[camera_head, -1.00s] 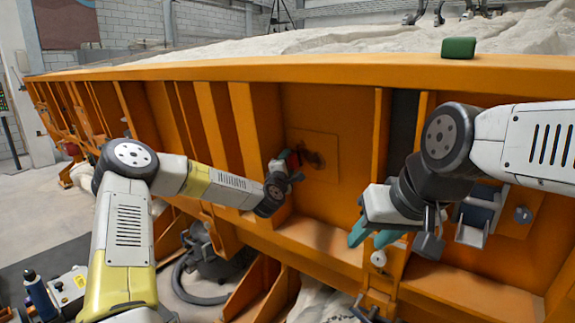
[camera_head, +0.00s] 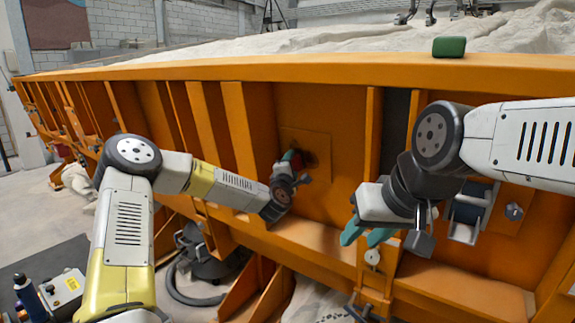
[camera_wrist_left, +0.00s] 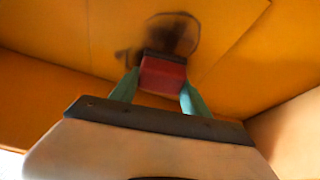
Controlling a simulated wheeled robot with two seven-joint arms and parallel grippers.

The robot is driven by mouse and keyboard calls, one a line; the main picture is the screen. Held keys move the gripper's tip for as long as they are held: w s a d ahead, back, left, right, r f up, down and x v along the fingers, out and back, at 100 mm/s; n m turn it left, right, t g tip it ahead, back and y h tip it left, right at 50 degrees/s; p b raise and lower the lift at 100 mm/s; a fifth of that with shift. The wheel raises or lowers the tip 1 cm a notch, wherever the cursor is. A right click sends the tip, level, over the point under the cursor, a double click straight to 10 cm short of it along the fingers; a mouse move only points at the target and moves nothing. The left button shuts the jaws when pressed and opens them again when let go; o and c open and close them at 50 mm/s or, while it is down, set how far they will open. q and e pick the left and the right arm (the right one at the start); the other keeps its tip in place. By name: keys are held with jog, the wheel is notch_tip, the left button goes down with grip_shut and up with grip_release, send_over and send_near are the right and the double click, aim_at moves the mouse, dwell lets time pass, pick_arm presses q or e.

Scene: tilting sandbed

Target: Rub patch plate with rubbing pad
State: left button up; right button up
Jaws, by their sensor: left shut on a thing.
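The patch plate (camera_head: 318,143) is a flat orange square on the orange side wall, with a dark sooty smear on it. In the left wrist view the plate (camera_wrist_left: 223,50) shows the smear and a faint ring line. My left gripper (camera_wrist_left: 159,90) is shut on the rubbing pad (camera_wrist_left: 163,75), a red block with a dark face. The dark face is at the lower edge of the smear; contact cannot be made out for sure. In the head view, my left gripper (camera_head: 291,164) partly hides the pad and plate. My right gripper (camera_head: 366,236) is open and empty, right of the plate.
A green block (camera_head: 449,47) lies on the top rim (camera_head: 330,70) of the sandbed, with pale sand behind. Vertical ribs flank the plate, and a ledge (camera_head: 310,235) runs below it. A grey latch-like bracket (camera_head: 467,212) sits near my right gripper.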

aim_at(314, 152)
pick_arm(q)
jog(key=shift+s+d, duration=0.75)
jog(key=shift+d, duration=0.3)
jog(key=shift+s+d, duration=0.7)
jog(key=shift+d, duration=0.35)
jog(key=shift+s+d, duration=0.75)
jog(key=shift+d, duration=0.3)
jog(key=shift+r, duration=1.05)
jog(key=shift+w+a+r, duration=0.1)
jog(key=shift+w+a, duration=0.3)
jog(key=shift+a, duration=0.35)
jog(key=shift+w+a, duration=1)
jog(key=shift+a, duration=0.4)
jog(key=shift+w+a, duration=1.05)
jog(key=shift+a, duration=0.3)
jog(key=shift+w+a, duration=1)
jog(key=shift+a, duration=0.4)
jog(key=shift+r, duration=0.95)
jog(key=shift+s+d+f, duration=0.1)
jog(key=shift+s+d, duration=1.2)
jog(key=shift+d, duration=0.3)
jog(key=shift+s+d, duration=1.25)
jog(key=shift+d, duration=0.3)
jog(key=shift+s+d, duration=0.55)
jog(key=shift+d, duration=0.3)
jog(key=shift+s+d, duration=0.55)
jog(key=shift+d, duration=0.3)
